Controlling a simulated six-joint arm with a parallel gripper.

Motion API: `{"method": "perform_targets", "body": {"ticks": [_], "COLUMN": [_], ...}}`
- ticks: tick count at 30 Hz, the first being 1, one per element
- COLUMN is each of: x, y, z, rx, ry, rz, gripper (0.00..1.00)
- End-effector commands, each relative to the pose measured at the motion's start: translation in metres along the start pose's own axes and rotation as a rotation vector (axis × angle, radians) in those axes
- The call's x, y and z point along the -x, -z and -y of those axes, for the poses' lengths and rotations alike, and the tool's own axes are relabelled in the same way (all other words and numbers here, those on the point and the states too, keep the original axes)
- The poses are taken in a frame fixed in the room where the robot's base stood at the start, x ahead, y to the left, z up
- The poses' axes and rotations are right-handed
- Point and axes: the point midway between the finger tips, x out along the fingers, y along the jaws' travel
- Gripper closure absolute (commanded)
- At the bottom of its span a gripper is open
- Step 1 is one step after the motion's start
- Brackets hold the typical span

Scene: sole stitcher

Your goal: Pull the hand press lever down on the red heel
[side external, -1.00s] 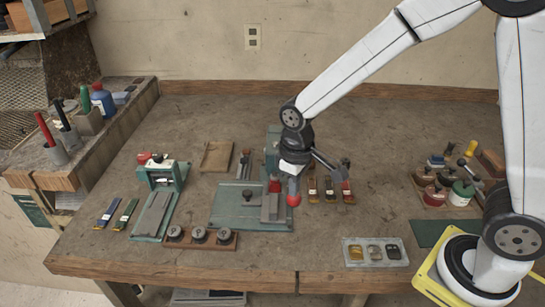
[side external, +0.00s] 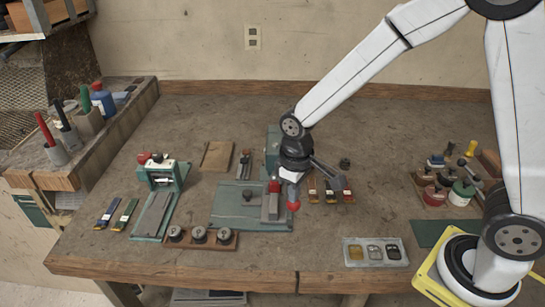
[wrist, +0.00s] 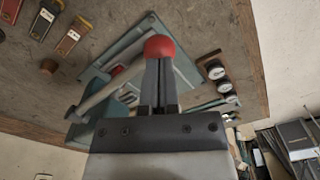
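The green hand press (side external: 273,145) stands on a green base plate (side external: 228,212) at the middle of the bench, partly hidden behind my gripper. A grey sole-like piece (side external: 270,212) is on the plate, with a small red part (side external: 274,186), seemingly the red heel, at its far end. The lever (wrist: 108,92) shows as a pale bar ending in a red ball knob (wrist: 160,47); the knob also shows in the side view (side external: 293,206).
A smaller green press (side external: 160,175) stands at left. A grey tray (side external: 374,252) is at front right, jars (side external: 462,190) farther right.

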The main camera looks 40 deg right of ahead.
Motion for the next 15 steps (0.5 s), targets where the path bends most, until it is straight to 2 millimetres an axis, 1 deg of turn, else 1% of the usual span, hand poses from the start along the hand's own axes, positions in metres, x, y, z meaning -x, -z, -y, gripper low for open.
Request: {"method": "perform_targets", "body": {"ticks": [15], "x": [-0.012], "y": [-0.001], "z": [-0.001], "rx": [0.0], "ry": [0.0], "rz": [0.007], "gripper": [1.0]}}
